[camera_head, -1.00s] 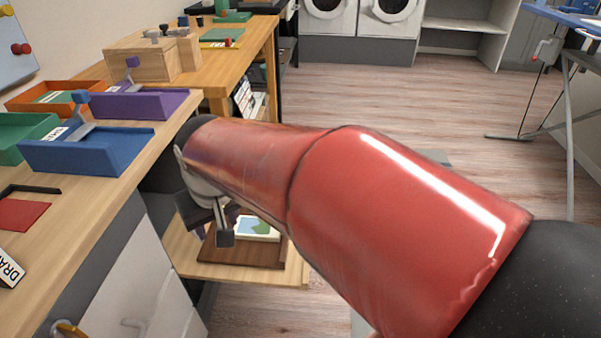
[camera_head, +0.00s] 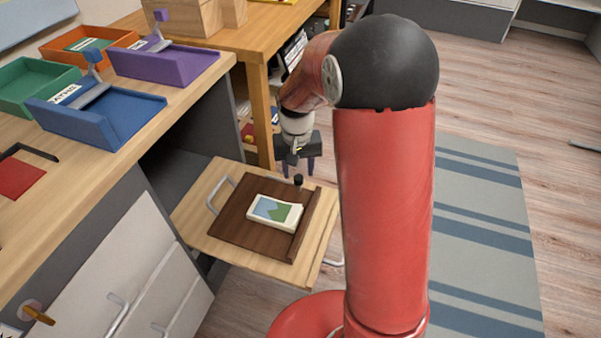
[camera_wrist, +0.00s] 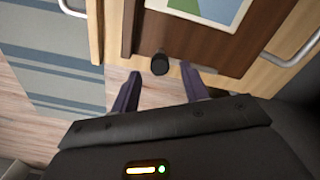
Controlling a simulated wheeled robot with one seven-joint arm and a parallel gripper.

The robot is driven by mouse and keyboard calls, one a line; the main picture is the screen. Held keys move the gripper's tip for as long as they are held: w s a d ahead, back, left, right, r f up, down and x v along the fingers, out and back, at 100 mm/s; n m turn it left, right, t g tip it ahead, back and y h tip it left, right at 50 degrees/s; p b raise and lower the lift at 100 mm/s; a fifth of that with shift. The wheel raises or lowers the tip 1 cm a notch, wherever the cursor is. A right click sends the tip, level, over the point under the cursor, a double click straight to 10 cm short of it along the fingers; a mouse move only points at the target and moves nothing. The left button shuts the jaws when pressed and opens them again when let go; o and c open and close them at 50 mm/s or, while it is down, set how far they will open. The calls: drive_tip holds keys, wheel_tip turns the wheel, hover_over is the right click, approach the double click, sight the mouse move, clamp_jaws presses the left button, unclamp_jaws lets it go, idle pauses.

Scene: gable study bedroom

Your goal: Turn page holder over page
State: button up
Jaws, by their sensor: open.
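A page (camera_head: 275,212) with a blue and green picture lies on a dark brown board (camera_head: 238,226). A raised brown strip (camera_head: 306,225), seemingly the page holder, runs along the board's right side, beside the page. A black knob (camera_head: 298,180) stands at the board's far edge near that strip. In the wrist view the knob (camera_wrist: 160,63) shows just beyond the space between my fingertips, and part of the page (camera_wrist: 205,8) is at the top. My gripper (camera_head: 299,167) is open and empty, beyond the board's far edge; its fingers (camera_wrist: 160,76) look apart from the knob.
The board rests on a light wooden pull-out tray (camera_head: 208,185) with metal handles (camera_head: 218,194) at its sides. A desk with blue (camera_head: 100,118) and purple (camera_head: 165,62) trays stands at left. A table leg (camera_head: 261,115) is close to my gripper. A striped rug (camera_head: 475,230) lies at right.

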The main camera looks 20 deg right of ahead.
drive_tip(key=shift+f, duration=1.2)
clamp_jaws()
